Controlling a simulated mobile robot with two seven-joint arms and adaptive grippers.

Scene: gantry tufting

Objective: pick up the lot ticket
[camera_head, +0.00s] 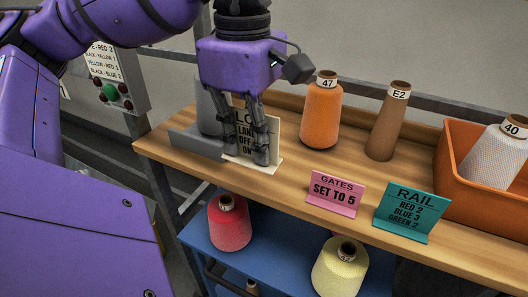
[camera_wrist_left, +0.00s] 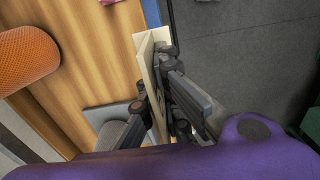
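The lot ticket (camera_head: 244,148) is a cream upright card with dark print and a foot, near the left end of the wooden bench top. Its print is partly hidden by my fingers. It also shows nearly edge-on in the left wrist view (camera_wrist_left: 153,80). My left gripper (camera_head: 246,154) points down at the card, its fingers apart. In the left wrist view the fingers (camera_wrist_left: 152,82) lie on either side of the card, very near it; contact is hard to judge. My right gripper is not in view.
A grey holder (camera_head: 190,142) and grey cone stand left of the ticket. An orange cone (camera_head: 321,115), brown cone (camera_head: 387,125) and orange bin (camera_head: 458,160) stand right. Pink (camera_head: 335,194) and teal (camera_head: 404,212) signs line the front edge. A blue shelf (camera_head: 280,248) holds cones below.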

